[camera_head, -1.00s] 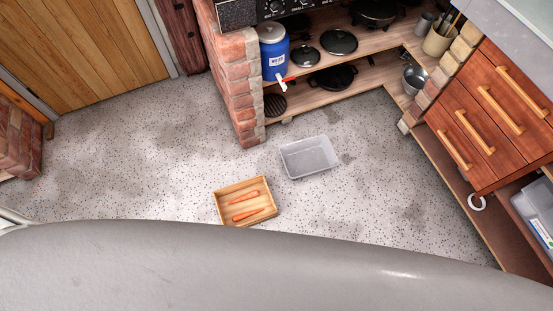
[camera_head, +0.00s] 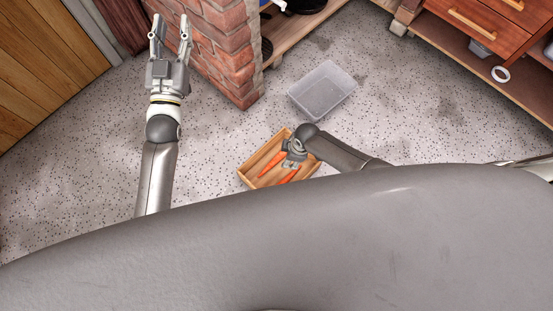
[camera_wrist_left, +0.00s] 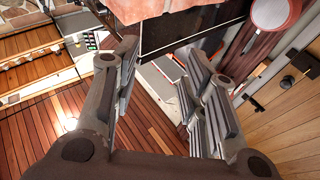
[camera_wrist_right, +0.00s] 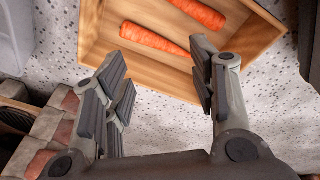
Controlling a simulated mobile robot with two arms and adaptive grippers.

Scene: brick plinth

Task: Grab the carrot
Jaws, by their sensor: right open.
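Two orange carrots lie in a shallow wooden tray (camera_head: 250,181) on the floor: one carrot (camera_head: 270,166) to the left, another carrot (camera_head: 290,175) to the right. In the right wrist view both show whole or in part, the nearer carrot (camera_wrist_right: 153,41) and the farther carrot (camera_wrist_right: 199,12), inside the tray (camera_wrist_right: 240,52). My right gripper (camera_head: 292,162) is over the tray and partly covers the carrots in the head view. It is open, with nothing between its fingers (camera_wrist_right: 160,68). My left gripper (camera_head: 171,24) is open and empty, raised at the upper left, away from the tray.
A grey translucent bin (camera_head: 322,91) stands on the floor behind and right of the tray. A brick pillar (camera_head: 226,50) rises near my left gripper. Wooden drawers (camera_head: 480,30) are at the upper right.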

